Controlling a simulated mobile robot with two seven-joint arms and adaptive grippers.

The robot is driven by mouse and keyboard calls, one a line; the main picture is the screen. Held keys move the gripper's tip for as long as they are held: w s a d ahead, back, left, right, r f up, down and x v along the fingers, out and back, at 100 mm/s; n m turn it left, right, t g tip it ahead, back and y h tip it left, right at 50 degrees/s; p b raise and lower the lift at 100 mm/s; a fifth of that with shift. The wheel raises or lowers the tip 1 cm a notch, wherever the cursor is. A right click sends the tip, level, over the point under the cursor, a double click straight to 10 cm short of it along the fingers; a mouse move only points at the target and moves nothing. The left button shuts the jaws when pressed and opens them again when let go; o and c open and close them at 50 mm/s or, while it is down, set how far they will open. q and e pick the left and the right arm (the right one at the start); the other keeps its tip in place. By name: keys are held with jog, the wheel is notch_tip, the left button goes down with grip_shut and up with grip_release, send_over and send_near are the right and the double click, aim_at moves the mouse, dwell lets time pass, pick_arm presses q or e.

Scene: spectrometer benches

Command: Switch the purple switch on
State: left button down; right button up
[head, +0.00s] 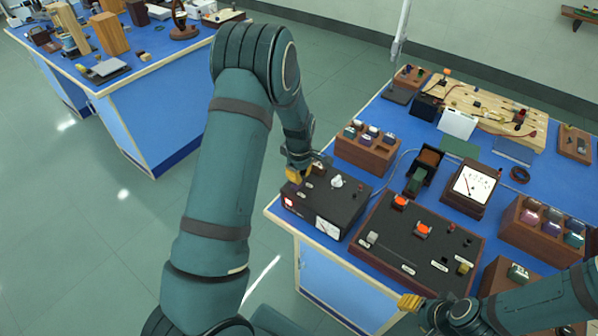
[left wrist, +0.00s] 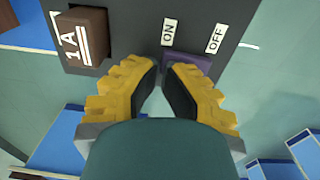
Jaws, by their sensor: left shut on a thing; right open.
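The purple switch (left wrist: 190,63) shows in the left wrist view on a dark panel, below the white ON label (left wrist: 168,32) and OFF label (left wrist: 215,40). My left gripper (left wrist: 163,75) has its yellow fingertips at the switch and is shut on it; the right finger covers part of it. I cannot tell which way the switch is set. In the head view my left gripper (head: 297,173) is at the back left of a black box with a meter (head: 345,207); the switch is hidden there. My right gripper (head: 411,302) is open at the bench's front edge.
A brown block marked 1A (left wrist: 88,35) is on the panel left of the switch. A larger black board (head: 418,250) with red knobs stands right of the box. A wooden block with several dark-topped pieces (head: 366,152) stands behind it. Floor lies left of the bench.

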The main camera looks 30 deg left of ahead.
pick_arm(q)
jog(key=shift+s+f, duration=0.15)
jog(key=shift+f, duration=0.1)
jog(key=shift+r, duration=0.15)
pick_arm(e)
jog(key=shift+r, duration=0.2)
pick_arm(q)
jog(key=shift+r+p, duration=0.45)
jog(key=shift+r, duration=0.25)
pick_arm(e)
jog(key=shift+r, duration=0.45)
